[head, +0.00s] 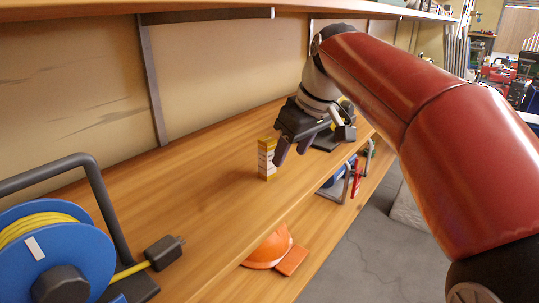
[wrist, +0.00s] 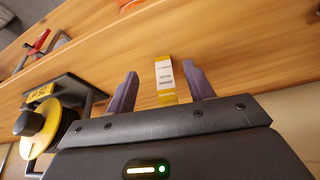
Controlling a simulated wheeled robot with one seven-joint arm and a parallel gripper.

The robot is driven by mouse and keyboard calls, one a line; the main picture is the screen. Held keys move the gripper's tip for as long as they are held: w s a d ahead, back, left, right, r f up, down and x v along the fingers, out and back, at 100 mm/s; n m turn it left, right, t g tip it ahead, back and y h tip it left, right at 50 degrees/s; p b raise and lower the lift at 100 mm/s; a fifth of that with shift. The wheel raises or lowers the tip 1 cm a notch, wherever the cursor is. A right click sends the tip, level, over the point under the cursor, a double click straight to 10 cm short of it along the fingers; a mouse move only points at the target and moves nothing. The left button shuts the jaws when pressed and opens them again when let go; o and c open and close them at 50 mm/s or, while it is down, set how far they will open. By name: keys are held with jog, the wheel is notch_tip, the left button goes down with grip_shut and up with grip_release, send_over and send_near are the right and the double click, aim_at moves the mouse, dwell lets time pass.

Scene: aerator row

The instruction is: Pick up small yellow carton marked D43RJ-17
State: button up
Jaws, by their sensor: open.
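The small yellow carton (head: 267,158) with a white label stands upright on the wooden shelf in the head view. In the wrist view the carton (wrist: 165,78) shows between the two fingertips, beyond them; its label print is too small to read.
A blue cable reel (head: 50,250) with yellow cord stands at the left front. A yellow-and-black reel (wrist: 42,132) stands beside my gripper in the wrist view. An orange hard hat (head: 268,248) lies on the lower shelf.

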aim_at(265, 154)
jog(key=w+a, duration=0.3)
jog(key=w, duration=0.1)
jog(key=shift+a+p, duration=0.4)
jog(key=x, duration=0.5)
jog(key=shift+w+a+b, duration=0.25)
jog(key=shift+b, duration=0.05)
jog(key=c, duration=1.1)
jog(key=shift+r, duration=0.1)
